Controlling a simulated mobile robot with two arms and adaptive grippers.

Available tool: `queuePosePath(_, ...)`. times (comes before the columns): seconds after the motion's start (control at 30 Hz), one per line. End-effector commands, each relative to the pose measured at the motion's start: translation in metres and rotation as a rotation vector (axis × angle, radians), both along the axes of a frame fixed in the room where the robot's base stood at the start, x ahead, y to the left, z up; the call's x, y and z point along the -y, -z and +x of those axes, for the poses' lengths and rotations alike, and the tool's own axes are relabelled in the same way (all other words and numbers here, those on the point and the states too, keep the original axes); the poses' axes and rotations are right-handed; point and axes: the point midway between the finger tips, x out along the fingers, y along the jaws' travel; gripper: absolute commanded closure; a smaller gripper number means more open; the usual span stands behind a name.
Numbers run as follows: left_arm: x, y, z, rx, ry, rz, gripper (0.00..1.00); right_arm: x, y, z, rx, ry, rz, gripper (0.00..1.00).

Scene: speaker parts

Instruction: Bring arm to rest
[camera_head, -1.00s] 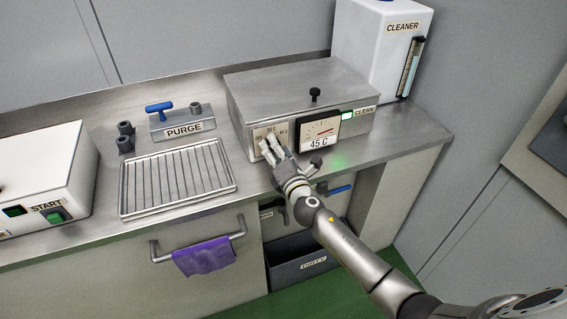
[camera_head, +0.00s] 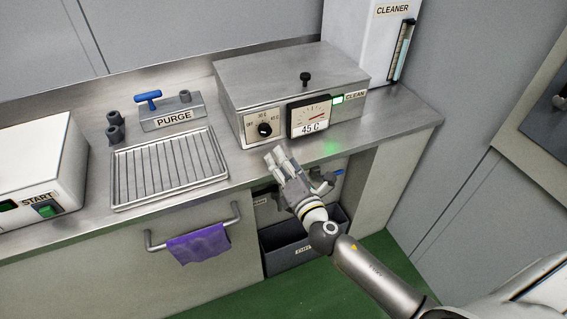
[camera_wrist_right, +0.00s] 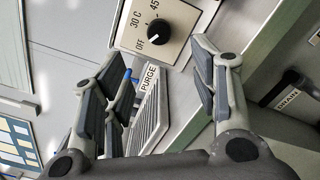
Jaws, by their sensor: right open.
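My right gripper (camera_head: 281,160) is open and empty, in front of the counter's front edge and below the steel cleaning box (camera_head: 290,80). In the right wrist view its two fingers (camera_wrist_right: 165,85) stand wide apart with nothing between them. The black knob (camera_head: 264,129) on the box's front is clear of the gripper. It also shows beyond the fingers in the right wrist view (camera_wrist_right: 159,32). The gauge (camera_head: 310,116) is labelled 45 C, and a green light (camera_head: 338,99) is lit beside CLEAN. My left gripper is not in view.
A wire rack (camera_head: 170,168) lies on the counter beside the PURGE block (camera_head: 172,117). A purple cloth (camera_head: 198,244) hangs on a rail. A dark bin (camera_head: 290,255) sits under the counter behind my right arm. The START box (camera_head: 35,175) is at left. Green floor is open at right.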

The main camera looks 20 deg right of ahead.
Motion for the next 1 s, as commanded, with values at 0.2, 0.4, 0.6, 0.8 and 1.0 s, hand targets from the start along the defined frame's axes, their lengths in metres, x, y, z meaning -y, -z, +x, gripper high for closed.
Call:
queuePosePath(0.2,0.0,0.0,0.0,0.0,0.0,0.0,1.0,0.0,0.0,0.0,0.0,0.0,0.0,0.45)
queuePosePath(0.4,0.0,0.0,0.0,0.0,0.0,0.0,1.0,0.004,0.025,-0.001,-0.054,0.011,0.046,0.45)
queuePosePath(0.6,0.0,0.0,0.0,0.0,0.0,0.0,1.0,0.023,0.146,-0.023,-0.308,0.095,0.302,0.45)
queuePosePath(0.8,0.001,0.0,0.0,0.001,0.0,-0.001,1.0,0.041,0.284,-0.09,-0.589,0.284,0.64,0.45)
queuePosePath(1.0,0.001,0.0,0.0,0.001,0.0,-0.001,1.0,0.049,0.398,-0.193,-0.811,0.562,0.967,0.45)
